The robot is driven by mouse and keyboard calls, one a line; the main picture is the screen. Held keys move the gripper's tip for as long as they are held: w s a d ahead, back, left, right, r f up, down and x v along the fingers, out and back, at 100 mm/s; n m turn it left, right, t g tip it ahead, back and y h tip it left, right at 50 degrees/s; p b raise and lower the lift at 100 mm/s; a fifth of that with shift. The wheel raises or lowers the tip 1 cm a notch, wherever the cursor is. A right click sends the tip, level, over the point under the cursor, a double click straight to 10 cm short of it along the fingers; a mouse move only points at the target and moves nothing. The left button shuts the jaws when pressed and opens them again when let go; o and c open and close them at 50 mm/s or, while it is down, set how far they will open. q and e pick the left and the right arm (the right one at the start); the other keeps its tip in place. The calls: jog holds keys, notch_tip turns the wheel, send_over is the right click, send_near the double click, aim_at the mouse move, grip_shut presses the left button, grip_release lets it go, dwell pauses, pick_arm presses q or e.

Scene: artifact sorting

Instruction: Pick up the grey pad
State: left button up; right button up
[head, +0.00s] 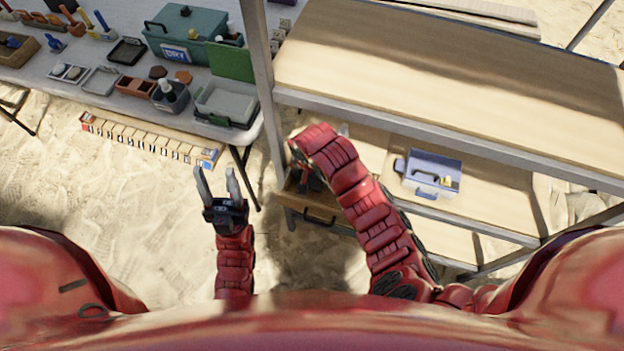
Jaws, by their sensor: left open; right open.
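No thing in the head view is plainly the grey pad. A flat light-grey piece (101,81) lies on the white table among small trays, and I cannot tell whether it is a pad or a shallow tray. My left gripper (215,180) is open and empty, over the sandy floor in front of the table, well short of that piece. My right gripper (309,180) is open, low beside the shelf near a wooden drawer box. My own wrist hides most of it, and I see nothing held.
The white table (60,88) holds a teal toolbox (188,32), a grey bin (226,101), a black tray (127,51) and brushes. A metal-framed shelf (450,75) stands right; its lower board holds a blue-grey box (433,170). A wooden drawer box (320,212) sits below.

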jog(key=c, duration=1.1)
